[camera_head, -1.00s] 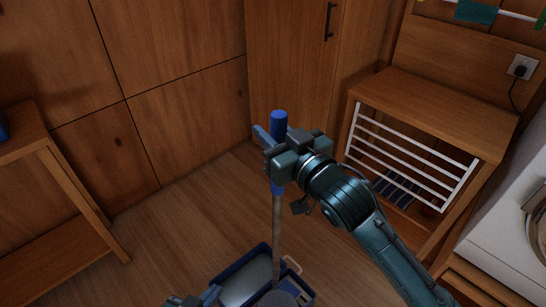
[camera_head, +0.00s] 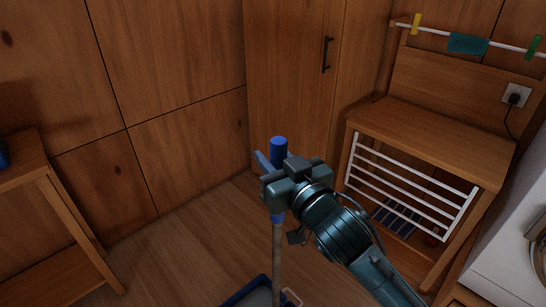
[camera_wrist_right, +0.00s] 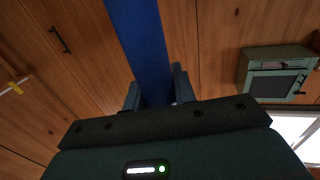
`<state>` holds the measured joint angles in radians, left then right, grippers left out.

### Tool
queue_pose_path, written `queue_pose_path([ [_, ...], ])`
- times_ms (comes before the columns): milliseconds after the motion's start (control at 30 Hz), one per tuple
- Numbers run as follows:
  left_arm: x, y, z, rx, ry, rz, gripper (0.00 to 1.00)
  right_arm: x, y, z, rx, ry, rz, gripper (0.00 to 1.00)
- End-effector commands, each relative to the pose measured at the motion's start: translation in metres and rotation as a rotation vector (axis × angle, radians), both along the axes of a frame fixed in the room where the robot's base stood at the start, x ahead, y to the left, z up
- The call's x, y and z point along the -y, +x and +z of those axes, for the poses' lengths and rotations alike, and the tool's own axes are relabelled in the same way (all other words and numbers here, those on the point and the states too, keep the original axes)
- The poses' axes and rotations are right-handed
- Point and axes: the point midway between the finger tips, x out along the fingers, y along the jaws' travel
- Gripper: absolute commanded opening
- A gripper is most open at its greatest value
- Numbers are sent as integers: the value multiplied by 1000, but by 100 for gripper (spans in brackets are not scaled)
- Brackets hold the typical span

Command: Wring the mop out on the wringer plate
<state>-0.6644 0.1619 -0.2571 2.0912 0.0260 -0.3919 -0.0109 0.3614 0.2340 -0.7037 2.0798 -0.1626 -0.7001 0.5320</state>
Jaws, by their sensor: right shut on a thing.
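The mop stands near upright in the middle of the head view, with a blue grip (camera_head: 278,150) on top and a wooden shaft (camera_head: 276,250) below. My right gripper (camera_head: 268,180) is shut around the blue part near its upper end. In the right wrist view the blue handle (camera_wrist_right: 142,40) runs between the two fingers (camera_wrist_right: 157,88). The blue-rimmed bucket (camera_head: 237,296) shows only in part at the bottom edge, around the shaft's lower end. The mop head and the wringer plate are out of view. My left gripper is not in view.
A wooden stand (camera_head: 430,140) with white rails is at right, with a white appliance (camera_head: 515,245) beside it. A wooden shelf (camera_head: 22,165) is at left and a tall cabinet (camera_head: 290,70) behind. Floor (camera_head: 180,255) left of the mop is clear.

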Motion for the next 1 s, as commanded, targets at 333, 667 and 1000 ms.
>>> queue_pose_path([
  [333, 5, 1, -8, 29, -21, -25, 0, 0, 0, -40, 2, 2, 0, 0],
  [667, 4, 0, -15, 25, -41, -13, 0, 0, 0, -56, 5, 2, 0, 0],
  [1000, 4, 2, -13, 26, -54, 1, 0, 0, 0, -57, 3, 2, 0, 0],
])
